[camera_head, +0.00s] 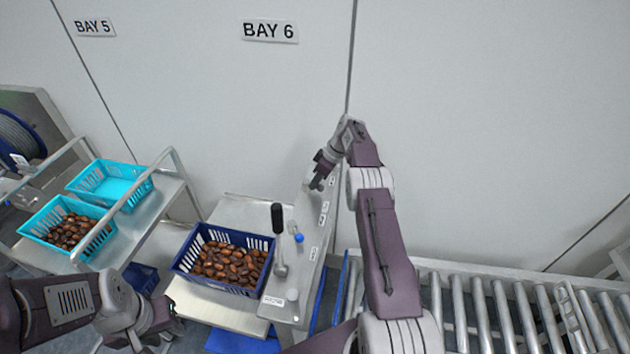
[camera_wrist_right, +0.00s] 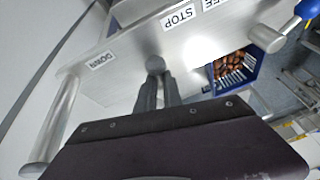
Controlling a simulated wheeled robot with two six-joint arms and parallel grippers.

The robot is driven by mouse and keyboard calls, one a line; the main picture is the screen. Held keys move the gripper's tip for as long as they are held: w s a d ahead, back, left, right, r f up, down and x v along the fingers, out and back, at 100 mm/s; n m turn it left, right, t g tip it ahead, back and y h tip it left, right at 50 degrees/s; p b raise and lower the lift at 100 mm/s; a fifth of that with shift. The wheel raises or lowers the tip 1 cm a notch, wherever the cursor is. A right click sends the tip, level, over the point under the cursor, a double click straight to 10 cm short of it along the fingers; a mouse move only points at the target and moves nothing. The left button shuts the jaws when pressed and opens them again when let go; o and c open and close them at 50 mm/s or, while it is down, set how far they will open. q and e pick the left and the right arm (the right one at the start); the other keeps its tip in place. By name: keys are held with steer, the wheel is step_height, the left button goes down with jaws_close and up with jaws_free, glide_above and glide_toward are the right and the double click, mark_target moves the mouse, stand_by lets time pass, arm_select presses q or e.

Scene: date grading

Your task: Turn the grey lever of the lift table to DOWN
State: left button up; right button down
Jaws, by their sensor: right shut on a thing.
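The lift table's long metal panel (camera_head: 300,262) runs away from me beside the crate of dates. My right gripper (camera_head: 318,184) is at its far end. In the right wrist view my right gripper (camera_wrist_right: 158,90) is shut on the round grey knob of the grey lever (camera_wrist_right: 155,63). The knob sits between the DOWN label (camera_wrist_right: 101,60) and the STOP label (camera_wrist_right: 178,17). The lever's lower part is hidden. My left gripper (camera_head: 150,325) is low at the left; its fingers are not clear.
A black-handled lever (camera_head: 277,218) and a blue knob (camera_head: 298,238) stand on the panel's nearer part. A dark blue crate (camera_head: 182,268) of dates is left of it. Two turquoise crates are on a cart (camera_head: 150,215). A roller conveyor (camera_head: 480,310) lies right.

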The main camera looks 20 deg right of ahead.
steer(key=shift+s+f, duration=0.25)
steer(key=shift+f, duration=0.1)
steer(key=c, duration=1.5)
jaws_free()
steer(key=shift+d+r, duration=0.15)
steer(key=shift+d, duration=0.05)
steer(key=v, duration=0.3)
steer(key=shift+w+d+r+b, duration=0.1)
steer(key=shift+r+b, duration=0.15)
steer(key=shift+b, duration=0.1)
steer(key=p+v, duration=0.1)
steer(key=v, duration=0.4)
steer(key=shift+s+d+r, duration=0.15)
steer(key=shift+s+r, duration=0.05)
